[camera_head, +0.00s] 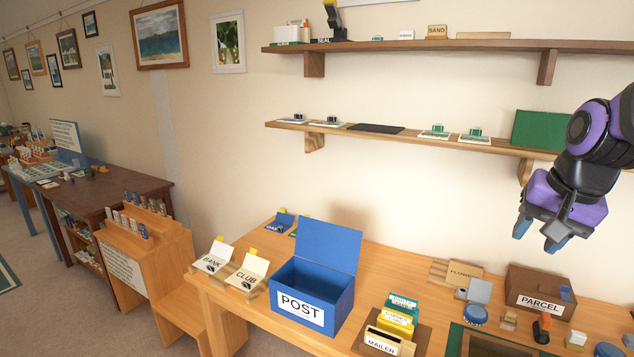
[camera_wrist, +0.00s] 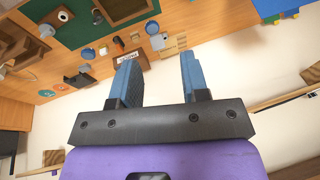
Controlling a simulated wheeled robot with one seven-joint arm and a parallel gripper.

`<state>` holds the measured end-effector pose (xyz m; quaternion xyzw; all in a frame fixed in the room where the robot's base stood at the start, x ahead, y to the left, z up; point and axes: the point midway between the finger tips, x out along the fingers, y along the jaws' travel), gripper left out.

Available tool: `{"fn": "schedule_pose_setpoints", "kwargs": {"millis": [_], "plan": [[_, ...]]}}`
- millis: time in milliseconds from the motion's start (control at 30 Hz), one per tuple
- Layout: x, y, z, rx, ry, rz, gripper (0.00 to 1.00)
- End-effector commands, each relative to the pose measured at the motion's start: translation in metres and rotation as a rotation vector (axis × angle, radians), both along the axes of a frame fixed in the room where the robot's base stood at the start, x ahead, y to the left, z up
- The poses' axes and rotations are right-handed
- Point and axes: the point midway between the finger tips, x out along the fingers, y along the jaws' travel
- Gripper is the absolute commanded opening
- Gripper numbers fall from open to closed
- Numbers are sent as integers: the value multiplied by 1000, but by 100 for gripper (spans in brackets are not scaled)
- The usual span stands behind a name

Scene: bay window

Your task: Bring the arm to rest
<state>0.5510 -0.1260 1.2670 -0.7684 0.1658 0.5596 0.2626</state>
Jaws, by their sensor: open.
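My gripper (camera_head: 540,233) hangs at the right of the head view, in front of the wall and above the right part of the table. Its fingers are blue and point down. In the wrist view, my gripper (camera_wrist: 158,75) shows two blue fingers standing apart with nothing between them. Beyond the fingertips lies the table with its small items, seen at an angle. My purple and black arm enters from the right edge of the head view.
The wooden table (camera_head: 385,267) holds a blue POST box (camera_head: 300,308), a brown PARCEL box (camera_head: 540,292) and a MAILER holder (camera_head: 383,343). Two wall shelves, the upper (camera_head: 450,46) and the lower (camera_head: 385,137), run behind my arm. The lower shelf's green box (camera_head: 540,130) is near my arm in the picture.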

Motion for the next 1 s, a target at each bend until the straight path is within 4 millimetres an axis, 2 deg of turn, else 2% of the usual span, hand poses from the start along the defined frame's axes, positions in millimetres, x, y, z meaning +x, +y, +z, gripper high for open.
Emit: {"fn": "schedule_pose_setpoints", "kwargs": {"millis": [33, 200, 400, 500, 667, 900, 1000], "plan": [[-11, 9, 10, -22, -23, 58, 42], [-51, 33, 31, -107, -72, 256, 42], [-95, 50, 45, -207, -120, 452, 42], [-110, 55, 48, -243, -135, 516, 42], [-121, 58, 49, -272, -145, 564, 42], [-122, 58, 49, -275, -145, 569, 42], [-121, 58, 49, -274, -144, 567, 36]]}}
